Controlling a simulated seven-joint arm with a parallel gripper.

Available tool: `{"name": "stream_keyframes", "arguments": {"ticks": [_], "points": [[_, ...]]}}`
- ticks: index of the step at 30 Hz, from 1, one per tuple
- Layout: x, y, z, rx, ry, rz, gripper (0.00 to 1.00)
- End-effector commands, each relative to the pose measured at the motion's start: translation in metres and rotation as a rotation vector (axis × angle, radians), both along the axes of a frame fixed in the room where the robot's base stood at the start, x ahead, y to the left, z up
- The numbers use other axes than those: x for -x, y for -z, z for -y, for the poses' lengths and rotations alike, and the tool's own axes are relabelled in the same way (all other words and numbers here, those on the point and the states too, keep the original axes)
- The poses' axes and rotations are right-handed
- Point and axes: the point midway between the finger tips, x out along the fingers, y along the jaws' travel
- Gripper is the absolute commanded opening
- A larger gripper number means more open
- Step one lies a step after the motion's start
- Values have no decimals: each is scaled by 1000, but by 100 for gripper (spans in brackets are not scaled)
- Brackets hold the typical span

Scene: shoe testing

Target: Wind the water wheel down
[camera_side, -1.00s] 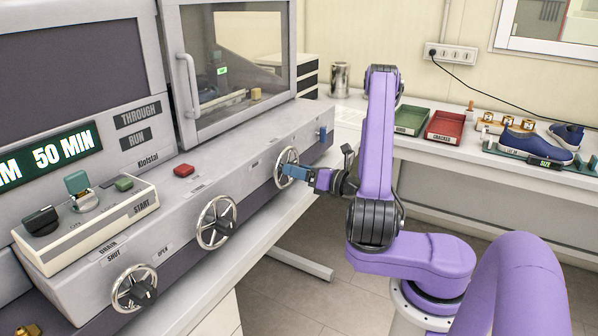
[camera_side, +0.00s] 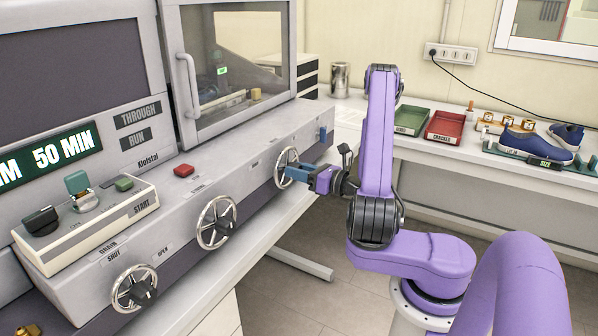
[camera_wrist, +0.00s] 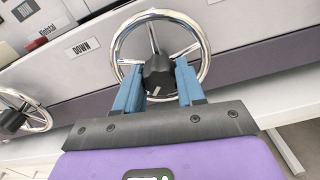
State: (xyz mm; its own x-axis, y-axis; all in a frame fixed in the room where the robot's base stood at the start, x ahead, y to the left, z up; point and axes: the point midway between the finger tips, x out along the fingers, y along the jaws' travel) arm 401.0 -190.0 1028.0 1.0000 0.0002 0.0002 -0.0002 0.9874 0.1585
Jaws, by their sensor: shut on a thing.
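A chrome hand wheel (camera_side: 279,166) with spokes is at the far end of the machine's front panel, partly hidden by my gripper in the side view. My gripper (camera_side: 293,172) reaches it from the right with its blue fingers. In the wrist view the wheel (camera_wrist: 160,14) fills the upper middle, with a black hub knob (camera_wrist: 159,75) bearing a white mark line. The blue fingers of my gripper (camera_wrist: 157,82) stand on either side of this knob and are shut on it. A "DOWN" label (camera_wrist: 86,47) is on the panel left of the wheel.
Two more hand wheels, a middle one (camera_side: 216,223) and a near one (camera_side: 134,289), are on the same panel. A red button (camera_side: 184,170) sits on the ledge above. Trays and shoes stand on the back bench (camera_side: 420,165). Open floor lies below my gripper.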

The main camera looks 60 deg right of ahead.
Motion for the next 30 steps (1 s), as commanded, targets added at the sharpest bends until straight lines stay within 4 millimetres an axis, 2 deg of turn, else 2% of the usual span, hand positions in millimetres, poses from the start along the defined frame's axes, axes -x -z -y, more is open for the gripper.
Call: {"name": "stream_keyframes", "arguments": {"ticks": [30], "points": [[0,1,0,955,1,-2,8]]}}
